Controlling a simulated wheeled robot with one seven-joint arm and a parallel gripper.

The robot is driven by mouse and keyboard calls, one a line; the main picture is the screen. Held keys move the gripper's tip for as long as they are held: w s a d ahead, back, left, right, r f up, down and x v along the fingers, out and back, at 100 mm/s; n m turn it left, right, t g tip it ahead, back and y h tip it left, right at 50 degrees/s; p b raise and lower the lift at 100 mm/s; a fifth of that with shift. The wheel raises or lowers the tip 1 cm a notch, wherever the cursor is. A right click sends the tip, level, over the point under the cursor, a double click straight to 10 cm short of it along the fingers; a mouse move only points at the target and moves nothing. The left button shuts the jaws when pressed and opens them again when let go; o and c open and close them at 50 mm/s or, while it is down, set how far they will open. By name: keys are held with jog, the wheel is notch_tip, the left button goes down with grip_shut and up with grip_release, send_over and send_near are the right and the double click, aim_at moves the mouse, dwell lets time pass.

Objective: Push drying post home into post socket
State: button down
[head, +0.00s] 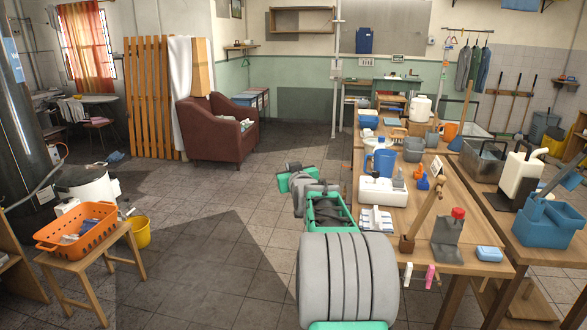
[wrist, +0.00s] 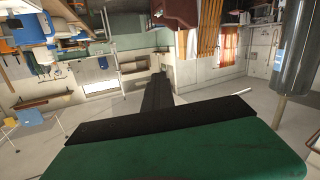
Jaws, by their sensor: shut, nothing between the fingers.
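The drying post (head: 426,205) appears to be the wooden rod at the front left of the wooden table. It leans up and to the right, with its lower end at a small brown block, apparently the post socket (head: 406,243). I cannot tell how deep the post sits in the block. My gripper (wrist: 158,80) shows in the wrist view as dark fingers shut together with nothing between them. In the head view my arm reaches forward left of the table, well apart from the post. The wrist view is upside down, and I cannot make out post or socket there.
Clothes pegs (head: 430,276) hang at the table's front edge. An orange basket (head: 77,229) sits on a stool at left.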

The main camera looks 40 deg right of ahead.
jog(key=w+a+n+y+p, duration=0.1)
jog(key=w+a+p, duration=0.2)
jog(key=w+a, duration=0.2)
jog(key=shift+w+g, duration=0.3)
jog(key=shift+w, duration=0.85)
dwell(1.0)
jog(key=shift+w+a, duration=0.1)
dwell(0.4)
jog(key=w+a+n+g+y+p, duration=0.1)
jog(key=w+a+p, duration=0.3)
jog(key=w+p, duration=0.1)
jog(key=w+a+n+g+y+p, duration=0.1)
jog(key=w+a+y+p, duration=0.1)
jog(key=w+a+p, duration=0.3)
jog(key=shift+w+n+p, duration=0.3)
jog(key=shift+w+n, duration=0.1)
jog(key=shift+w, duration=1.4)
dwell(2.0)
jog(key=shift+a, duration=0.15)
